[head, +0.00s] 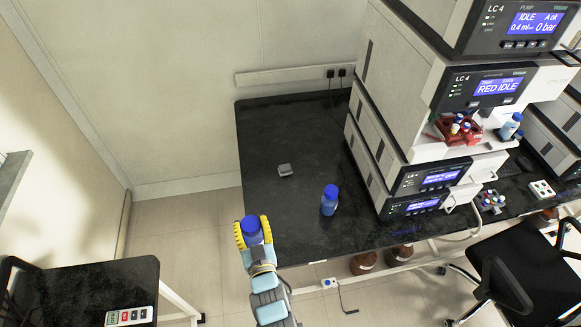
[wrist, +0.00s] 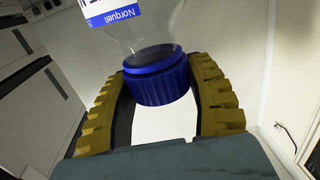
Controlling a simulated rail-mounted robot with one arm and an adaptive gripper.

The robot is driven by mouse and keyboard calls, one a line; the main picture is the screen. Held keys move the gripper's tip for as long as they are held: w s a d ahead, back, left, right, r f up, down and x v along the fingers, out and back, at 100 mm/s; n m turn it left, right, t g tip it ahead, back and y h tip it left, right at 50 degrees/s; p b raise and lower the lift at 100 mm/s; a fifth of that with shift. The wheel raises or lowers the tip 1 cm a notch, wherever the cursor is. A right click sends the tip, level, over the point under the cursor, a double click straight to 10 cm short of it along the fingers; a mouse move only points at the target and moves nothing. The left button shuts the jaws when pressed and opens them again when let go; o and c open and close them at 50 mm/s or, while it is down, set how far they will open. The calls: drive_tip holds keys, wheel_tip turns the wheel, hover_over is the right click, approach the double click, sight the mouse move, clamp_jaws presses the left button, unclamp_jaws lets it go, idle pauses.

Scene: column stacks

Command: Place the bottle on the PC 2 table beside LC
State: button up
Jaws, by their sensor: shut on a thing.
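My gripper (head: 252,233) is at the left front corner of the black table (head: 262,140), with its yellow fingers shut on a blue-capped bottle (head: 251,226). In the wrist view, the clear bottle (wrist: 154,32) has a blue and white label, and its blue cap (wrist: 160,82) sits between the two fingers. A second blue bottle (head: 329,204) stands upright on the table, to the right of my gripper. The LC stack (head: 392,120), marked LC 4, stands on the table's right part. No PC 2 label is readable.
A small grey block (head: 285,170) lies mid-table, with bare surface around it. A red tray (head: 458,130) with vials sits on the stack. Brown bottles (head: 363,263) stand under the table. A black chair (head: 520,275) is at right. Another dark table (head: 75,290) is at lower left.

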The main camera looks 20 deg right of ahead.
drive_tip(key=w+d+f+m+g+h+b, duration=0.15)
drive_tip(key=w+d+f+b, duration=0.25)
drive_tip(key=d+b, duration=0.95)
drive_tip(key=w+d+f+m+h+b, duration=0.2)
drive_tip(key=w+d+f+h+b, duration=0.15)
drive_tip(key=d+b, duration=0.95)
drive_tip(key=w+a+f+b, duration=0.1)
drive_tip(key=w+a+f, duration=0.3)
drive_tip(key=f, duration=0.3)
drive_tip(key=w+a+f+b, duration=0.2)
drive_tip(key=w+a+f, duration=0.2)
drive_tip(key=w+f, duration=0.1)
drive_tip(key=shift+w+f, duration=0.3)
drive_tip(key=shift+f, duration=0.55)
drive_tip(key=shift+a, duration=0.1)
drive_tip(key=shift+f, duration=0.15)
drive_tip(key=o, duration=1.2)
